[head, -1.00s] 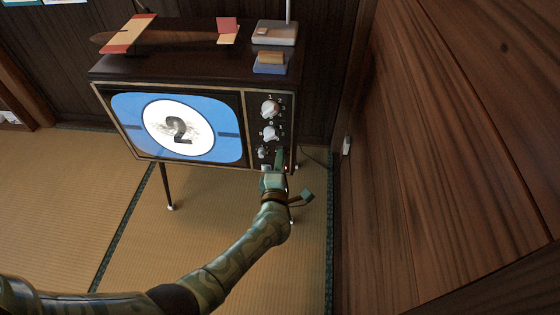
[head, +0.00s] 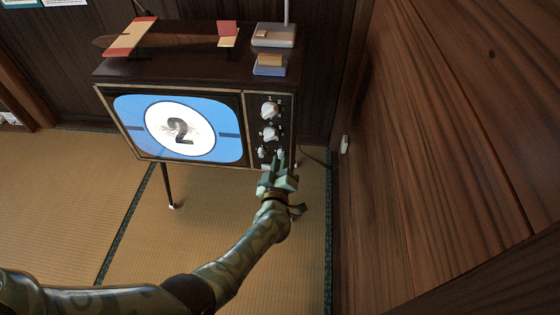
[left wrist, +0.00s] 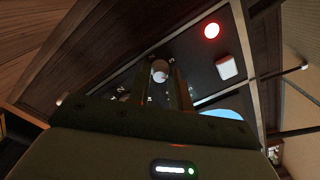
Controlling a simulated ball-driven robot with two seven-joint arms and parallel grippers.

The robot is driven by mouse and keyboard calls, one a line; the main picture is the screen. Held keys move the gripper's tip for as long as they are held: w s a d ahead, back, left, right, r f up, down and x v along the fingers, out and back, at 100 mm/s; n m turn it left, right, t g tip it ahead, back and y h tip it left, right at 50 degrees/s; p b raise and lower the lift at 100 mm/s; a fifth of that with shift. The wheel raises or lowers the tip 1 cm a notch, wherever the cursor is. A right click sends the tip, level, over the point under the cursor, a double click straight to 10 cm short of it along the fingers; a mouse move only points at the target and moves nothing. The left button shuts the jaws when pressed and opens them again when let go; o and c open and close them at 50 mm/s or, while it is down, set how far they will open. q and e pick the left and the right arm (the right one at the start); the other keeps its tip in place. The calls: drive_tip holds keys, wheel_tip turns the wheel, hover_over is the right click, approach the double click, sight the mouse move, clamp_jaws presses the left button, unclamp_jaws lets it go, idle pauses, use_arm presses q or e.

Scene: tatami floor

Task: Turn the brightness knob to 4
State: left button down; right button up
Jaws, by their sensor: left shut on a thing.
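The television (head: 135,160) has a dark control panel at its right. A large upper knob (head: 269,110), a middle knob (head: 270,133) and a small lower-left knob (head: 263,152) show. My left gripper (head: 279,158) is at the panel's lower right, shut on a small pale knob (left wrist: 160,70), which shows between its fingers in the left wrist view. The head view hides most of that knob. Small white marks surround it; I cannot read a label or its setting. The screen (head: 180,128) shows a 2. My right gripper is not in view.
A red light (left wrist: 211,30) and a white button (left wrist: 227,67) are near the held knob. A model plane (head: 130,38) and a grey box (head: 273,36) with an aerial stand on top. A wooden wall (head: 450,150) rises at the right.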

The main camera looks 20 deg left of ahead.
use_arm(q)
drive_tip(key=shift+f+m, duration=0.15)
drive_tip(key=shift+m, duration=4.05)
drive_tip(key=c, duration=1.4)
unclamp_jaws()
drive_tip(key=shift+s, duration=0.1)
